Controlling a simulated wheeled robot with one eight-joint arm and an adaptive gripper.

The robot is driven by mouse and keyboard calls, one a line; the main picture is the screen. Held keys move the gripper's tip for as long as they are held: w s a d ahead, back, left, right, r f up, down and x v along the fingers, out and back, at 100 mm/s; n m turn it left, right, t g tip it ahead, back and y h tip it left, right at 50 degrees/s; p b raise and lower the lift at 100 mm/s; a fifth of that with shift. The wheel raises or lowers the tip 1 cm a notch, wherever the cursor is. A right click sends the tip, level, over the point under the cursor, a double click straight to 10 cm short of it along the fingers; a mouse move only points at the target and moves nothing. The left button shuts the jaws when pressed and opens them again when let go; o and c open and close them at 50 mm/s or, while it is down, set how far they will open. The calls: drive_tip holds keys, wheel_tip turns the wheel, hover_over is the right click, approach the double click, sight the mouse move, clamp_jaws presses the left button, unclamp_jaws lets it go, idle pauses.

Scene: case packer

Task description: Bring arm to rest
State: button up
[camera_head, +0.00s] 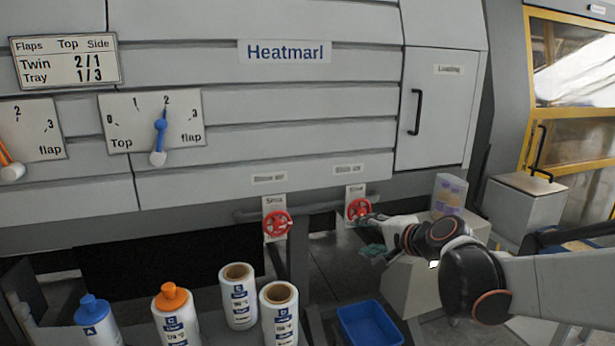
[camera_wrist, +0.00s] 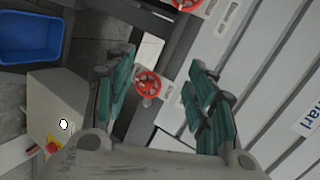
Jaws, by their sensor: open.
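My arm reaches in from the right in the head view. My gripper (camera_head: 368,222) is just beside the right red valve wheel (camera_head: 358,209), which is mounted under the machine. In the wrist view my gripper (camera_wrist: 162,60) has its two teal-padded fingers spread wide with nothing between the pads. The same right wheel also shows in the wrist view (camera_wrist: 147,83), in the gap between the fingers and seemingly beyond them. I cannot tell the exact distance between fingers and wheel.
A left red wheel (camera_head: 277,223) hangs on the same pipe. A blue bin (camera_head: 369,324) stands below. A grey box (camera_head: 417,287) sits under my forearm, with a purple-filled container (camera_head: 449,196) behind. Several bottles and rolls (camera_head: 239,296) stand at front left. The machine front (camera_head: 270,100) is close.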

drive_tip(key=s+d+f+n+g+h, duration=0.2)
drive_tip(key=s+n, duration=0.3)
drive_tip(key=s, duration=1)
drive_tip(key=s+d+f+n+g+h, duration=0.2)
drive_tip(key=s+n, duration=0.4)
drive_tip(key=s, duration=0.9)
drive_tip(key=shift+d+f+h, duration=0.75)
drive_tip(key=shift+f+h, duration=0.15)
drive_tip(key=shift+s, duration=0.1)
